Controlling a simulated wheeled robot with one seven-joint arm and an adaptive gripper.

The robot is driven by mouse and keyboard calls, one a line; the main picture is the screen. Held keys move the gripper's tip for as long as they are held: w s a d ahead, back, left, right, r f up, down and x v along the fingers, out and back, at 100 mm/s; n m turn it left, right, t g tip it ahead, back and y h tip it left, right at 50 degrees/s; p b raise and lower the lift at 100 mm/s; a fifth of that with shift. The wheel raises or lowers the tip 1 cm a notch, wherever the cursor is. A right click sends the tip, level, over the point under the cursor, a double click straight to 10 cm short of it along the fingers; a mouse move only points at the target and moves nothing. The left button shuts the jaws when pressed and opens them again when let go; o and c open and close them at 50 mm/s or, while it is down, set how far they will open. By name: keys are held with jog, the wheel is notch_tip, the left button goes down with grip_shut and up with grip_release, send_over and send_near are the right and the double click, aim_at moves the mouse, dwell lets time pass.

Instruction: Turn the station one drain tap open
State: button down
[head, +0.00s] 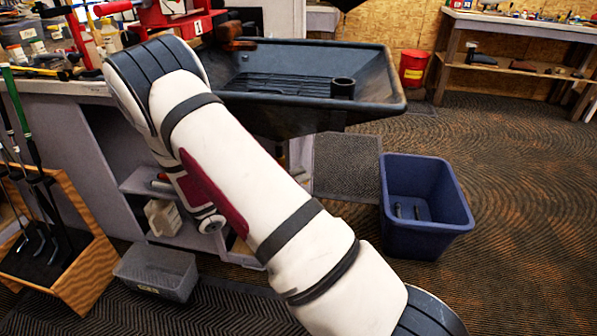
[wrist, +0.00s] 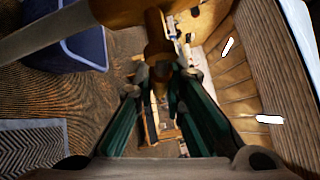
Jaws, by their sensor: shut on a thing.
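The drain tap (wrist: 157,52) is a brass-coloured fitting at the top middle of the wrist view. My gripper (wrist: 160,84) reaches to it with its two dark green fingers, one on each side of the tap's narrow lower part, and is shut on it. Which way the tap's handle is turned I cannot tell. In the head view my white arm hides the gripper and the tap. The black drain tray (head: 300,88) of station one stands behind my arm, below a red vice marked 1 (head: 196,27).
A blue bin (head: 430,195) with a few grips in it stands on the floor at right. A grey basket (head: 157,272) and a wooden club rack (head: 85,262) are at lower left. A grey pipe (wrist: 45,30) crosses the wrist view's upper left. Open floor lies at far right.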

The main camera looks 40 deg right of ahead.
jog(key=shift+w+a+f+m+y+p, duration=0.15)
jog(key=shift+f+m+y+p, duration=0.25)
jog(key=shift+m+y+p, duration=0.7)
jog(key=shift+w+a+f+m+t+y+p, duration=0.35)
jog(key=shift+w+f+m+t+y+p, duration=0.15)
jog(key=shift+m+t+y+p, duration=0.35)
jog(key=shift+w+a+f+m+t+y+p, duration=0.45)
jog(key=shift+f+m+t+y+p, duration=0.2)
jog(key=shift+y, duration=0.35)
jog(key=shift+w+a+f+m+t+y+p, duration=0.3)
jog(key=shift+w+f+m+t+y+p, duration=0.25)
jog(key=shift+t+y, duration=0.35)
jog(key=c, duration=1.6)
grip_release()
jog(key=shift+c, duration=0.2)
